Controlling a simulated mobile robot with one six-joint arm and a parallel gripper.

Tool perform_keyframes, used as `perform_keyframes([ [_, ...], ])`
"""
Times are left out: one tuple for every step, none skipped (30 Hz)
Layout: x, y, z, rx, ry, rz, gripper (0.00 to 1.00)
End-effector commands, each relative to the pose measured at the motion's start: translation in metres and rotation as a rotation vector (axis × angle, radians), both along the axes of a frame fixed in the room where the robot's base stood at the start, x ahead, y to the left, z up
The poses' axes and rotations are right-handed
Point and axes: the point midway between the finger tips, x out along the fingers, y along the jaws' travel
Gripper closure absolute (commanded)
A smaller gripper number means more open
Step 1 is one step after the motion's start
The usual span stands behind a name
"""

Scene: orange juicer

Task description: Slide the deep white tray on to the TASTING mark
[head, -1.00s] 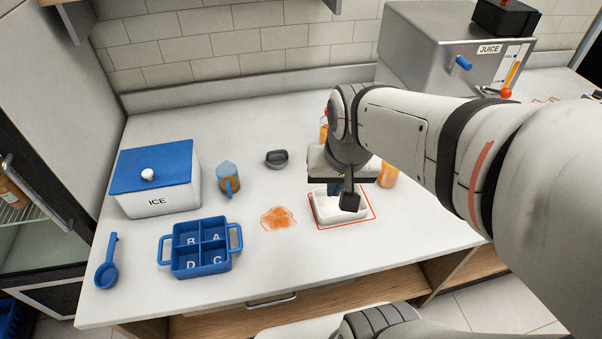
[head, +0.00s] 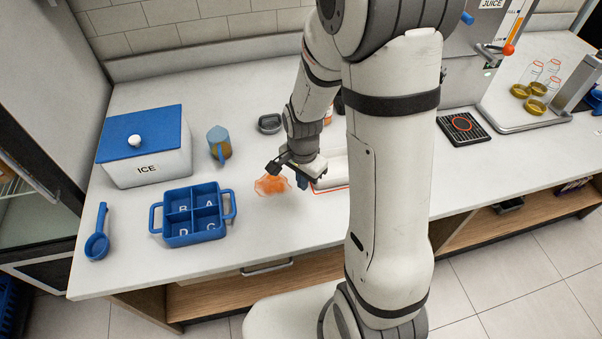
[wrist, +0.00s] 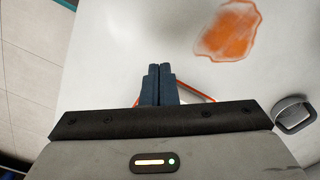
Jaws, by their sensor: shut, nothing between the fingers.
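The deep white tray (head: 333,168) stands on the counter, largely hidden behind my arm. A thin red outline (head: 322,192) shows along its near left side; no lettering on it is readable, so I cannot confirm it is the TASTING mark. How the tray's far and right sides lie to the outline is hidden. My gripper (head: 302,183) is low at the tray's left end, between it and the orange spill. In the wrist view its dark fingers (wrist: 158,82) are shut and empty, and part of the red outline (wrist: 210,98) shows behind them.
An orange spill (head: 272,185) lies left of my gripper. A blue divided caddy (head: 193,237), a blue scoop (head: 97,246), an ICE box (head: 145,165), a blue-topped jug (head: 219,143) and a dark grey piece (head: 269,123) stand further left. A juice machine (head: 463,70) is at the right.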

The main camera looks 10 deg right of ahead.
Motion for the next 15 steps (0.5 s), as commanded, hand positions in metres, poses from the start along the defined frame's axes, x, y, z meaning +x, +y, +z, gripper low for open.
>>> perform_keyframes([
  [-0.001,0.000,-0.011,-0.001,0.006,0.000,1.00],
  [-0.002,0.000,-0.017,0.000,0.006,0.000,1.00],
  [-0.001,0.000,-0.023,-0.001,0.006,0.000,1.00],
  [-0.001,0.000,-0.029,-0.001,0.006,0.000,1.00],
  [-0.001,0.000,-0.034,-0.001,0.006,0.000,1.00],
  [-0.002,0.000,-0.041,0.000,0.006,0.000,1.00],
  [-0.002,0.000,-0.046,-0.001,0.006,0.000,1.00],
  [-0.001,-0.001,-0.051,-0.001,0.006,0.000,1.00],
  [-0.001,-0.001,-0.057,0.000,0.005,0.000,1.00],
  [-0.001,-0.001,-0.062,0.000,0.005,0.000,1.00],
  [-0.002,-0.001,-0.066,0.000,0.005,0.000,1.00],
  [0.005,-0.009,-0.061,0.000,0.000,-0.005,1.00],
  [0.008,-0.013,-0.061,0.000,0.000,-0.006,1.00],
  [0.011,-0.017,-0.061,0.000,0.000,-0.005,1.00],
  [0.014,-0.021,-0.061,0.000,0.000,-0.004,1.00],
])
